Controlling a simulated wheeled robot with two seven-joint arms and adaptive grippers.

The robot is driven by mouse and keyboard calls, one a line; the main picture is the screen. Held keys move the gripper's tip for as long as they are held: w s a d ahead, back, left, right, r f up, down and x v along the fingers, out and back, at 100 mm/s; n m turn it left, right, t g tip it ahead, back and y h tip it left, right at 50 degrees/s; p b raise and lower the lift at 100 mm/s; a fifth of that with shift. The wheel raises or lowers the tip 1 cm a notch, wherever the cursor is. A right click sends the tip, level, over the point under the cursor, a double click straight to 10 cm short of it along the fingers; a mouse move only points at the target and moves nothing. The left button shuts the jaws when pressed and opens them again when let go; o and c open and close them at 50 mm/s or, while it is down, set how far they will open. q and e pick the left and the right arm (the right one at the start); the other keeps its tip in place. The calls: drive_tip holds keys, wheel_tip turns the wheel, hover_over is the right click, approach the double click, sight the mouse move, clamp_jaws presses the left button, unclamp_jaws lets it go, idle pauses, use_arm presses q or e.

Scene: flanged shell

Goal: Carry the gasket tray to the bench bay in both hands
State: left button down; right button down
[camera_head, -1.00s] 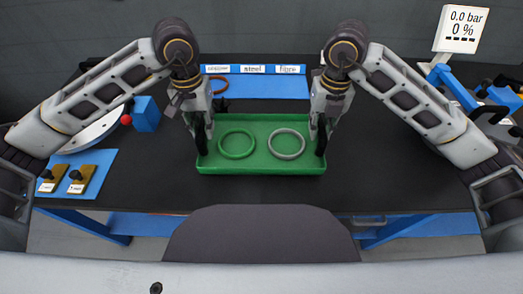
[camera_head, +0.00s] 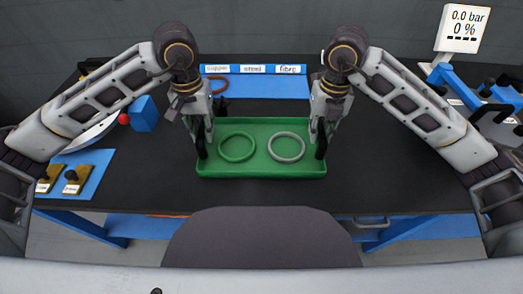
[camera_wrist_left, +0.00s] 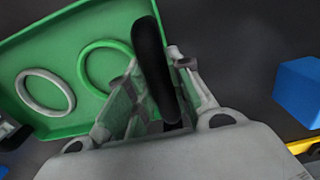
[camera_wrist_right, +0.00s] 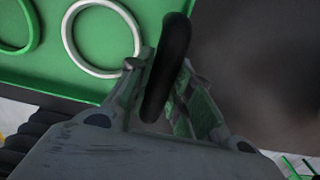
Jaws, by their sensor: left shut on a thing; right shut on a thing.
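The green gasket tray (camera_head: 262,168) is in the middle of the head view, over the dark bench top. A green ring (camera_head: 237,147) lies in its left half and a grey-white ring (camera_head: 287,147) in its right half. My left gripper (camera_head: 202,148) is shut on the tray's left side, at a black handle (camera_wrist_left: 155,70). My right gripper (camera_head: 320,146) is shut on its right side, at another black handle (camera_wrist_right: 167,70). Both wrist views show the tray floor and rings beside the fingers. I cannot tell whether the tray touches the bench.
Behind the tray is a blue bay (camera_head: 258,87) with labels for copper, steel and fibre; a copper-brown ring (camera_head: 217,86) lies at its left. A blue block (camera_head: 144,114) and a blue plate (camera_head: 85,172) are left. A gauge sign (camera_head: 461,30) reads 0.0 bar at right.

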use_arm(q)
drive_tip(key=shift+f, duration=0.3)
use_arm(e)
drive_tip(key=shift+f, duration=0.25)
use_arm(q)
drive_tip(key=c, duration=1.3)
unclamp_jaws()
use_arm(e)
drive_tip(key=c, duration=1.3)
unclamp_jaws()
use_arm(q)
drive_tip(key=shift+r, duration=5.95)
use_arm(e)
drive_tip(key=shift+r, duration=5.95)
